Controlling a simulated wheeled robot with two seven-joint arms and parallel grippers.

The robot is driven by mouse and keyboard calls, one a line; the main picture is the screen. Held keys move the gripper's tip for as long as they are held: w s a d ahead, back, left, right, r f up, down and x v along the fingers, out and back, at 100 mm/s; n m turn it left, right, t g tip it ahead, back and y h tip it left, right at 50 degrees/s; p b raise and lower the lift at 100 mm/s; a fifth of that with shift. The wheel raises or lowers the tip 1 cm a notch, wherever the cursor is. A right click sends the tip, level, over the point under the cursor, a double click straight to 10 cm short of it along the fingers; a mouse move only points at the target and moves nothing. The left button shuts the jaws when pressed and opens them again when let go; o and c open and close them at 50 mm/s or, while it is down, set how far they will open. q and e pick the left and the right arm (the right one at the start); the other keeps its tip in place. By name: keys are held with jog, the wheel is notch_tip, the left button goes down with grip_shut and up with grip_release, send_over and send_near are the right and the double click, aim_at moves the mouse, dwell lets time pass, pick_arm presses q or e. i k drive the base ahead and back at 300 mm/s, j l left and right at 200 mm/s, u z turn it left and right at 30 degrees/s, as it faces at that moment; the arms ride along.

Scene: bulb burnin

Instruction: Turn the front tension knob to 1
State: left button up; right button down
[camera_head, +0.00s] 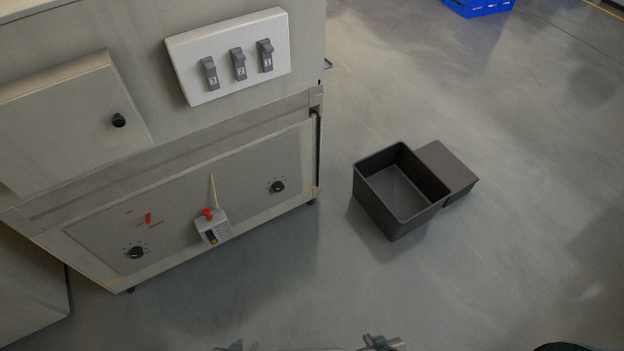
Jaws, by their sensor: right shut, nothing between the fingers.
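A machine cabinet (180,245) stands at the left with two black round knobs on its lower grey panel. One knob (135,253) is at the panel's lower left, the other knob (278,187) at its right end. Each has small marks around it, too small to read, so I cannot tell which is the front tension knob or where either points. My left gripper (236,346) and right gripper (379,342) just show at the bottom edge, well away from both knobs. The right is shut and empty. Too little of the left shows to tell its state.
A control box (213,229) with a red button hangs between the knobs. A red switch (148,219) is above the left knob. Above are three numbered switches (238,64) and a door (70,120). A dark open bin (375,205) and a box (447,166) stand right; surrounding floor is clear.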

aim_at(278, 186)
jog(key=i+l, duration=0.1)
jog(key=l, duration=0.25)
jog(key=i+l, duration=0.15)
jog(key=l, duration=0.2)
jog(key=i+l+z, duration=0.1)
jog(key=l, duration=0.25)
jog(key=i+l, duration=0.15)
jog(key=l, duration=0.2)
